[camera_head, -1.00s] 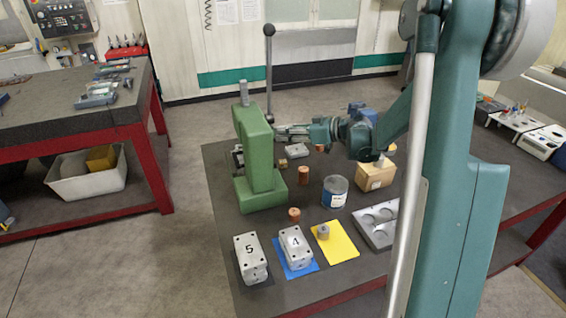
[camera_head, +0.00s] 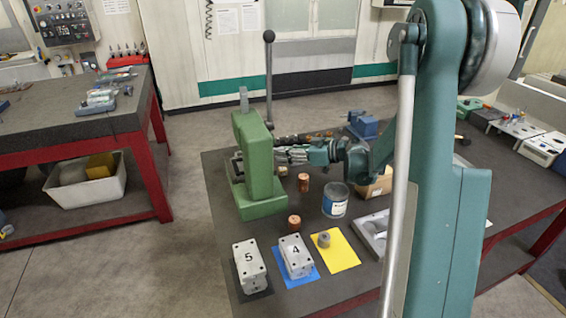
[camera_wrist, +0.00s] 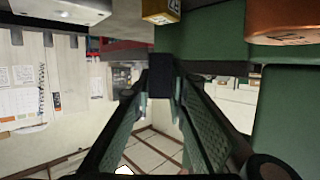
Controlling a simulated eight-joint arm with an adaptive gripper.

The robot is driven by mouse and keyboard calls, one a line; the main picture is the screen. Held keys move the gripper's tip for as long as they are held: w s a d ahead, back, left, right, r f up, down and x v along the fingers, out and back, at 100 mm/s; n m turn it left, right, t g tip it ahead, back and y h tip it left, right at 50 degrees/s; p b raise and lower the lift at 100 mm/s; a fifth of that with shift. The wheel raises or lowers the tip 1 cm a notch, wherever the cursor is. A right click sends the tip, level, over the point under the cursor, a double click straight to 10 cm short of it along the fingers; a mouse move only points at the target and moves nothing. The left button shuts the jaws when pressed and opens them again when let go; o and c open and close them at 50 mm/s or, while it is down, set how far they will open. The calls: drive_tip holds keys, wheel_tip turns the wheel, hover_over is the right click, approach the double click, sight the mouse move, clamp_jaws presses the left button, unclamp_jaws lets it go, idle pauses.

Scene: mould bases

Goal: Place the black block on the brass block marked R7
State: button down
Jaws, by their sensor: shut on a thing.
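My gripper (camera_head: 279,155) is just right of the green press in the head view, partly hidden by it. In the wrist view my gripper (camera_wrist: 161,82) is shut on a small black block (camera_wrist: 159,78) held between the fingertips. A small brass block (camera_wrist: 160,10) shows at the top edge of the wrist view, apart from the held block. Its mark is cut off and too small to read. A small brass-coloured block (camera_head: 283,171) shows below my gripper in the head view; I cannot read any mark on it.
The green press (camera_head: 255,165) stands close to my gripper. Copper cylinders (camera_head: 303,183) (camera_head: 294,222), a tin (camera_head: 335,200) and a cardboard box (camera_head: 375,187) stand nearby. Blocks 5 (camera_head: 249,265) and 4 (camera_head: 295,257) and a yellow sheet (camera_head: 341,252) lie at the front.

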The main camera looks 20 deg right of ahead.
drive_tip(key=shift+f, duration=0.1)
drive_tip(key=shift+f+b, duration=0.45)
drive_tip(key=shift+f, duration=1.3)
drive_tip(key=shift+f, duration=0.15)
drive_tip(key=c, duration=2.3)
unclamp_jaws()
drive_tip(key=shift+o, duration=0.2)
drive_tip(key=shift+r, duration=0.2)
drive_tip(key=p+v, duration=0.2)
drive_tip(key=v, duration=1)
drive_tip(key=shift+r, duration=0.1)
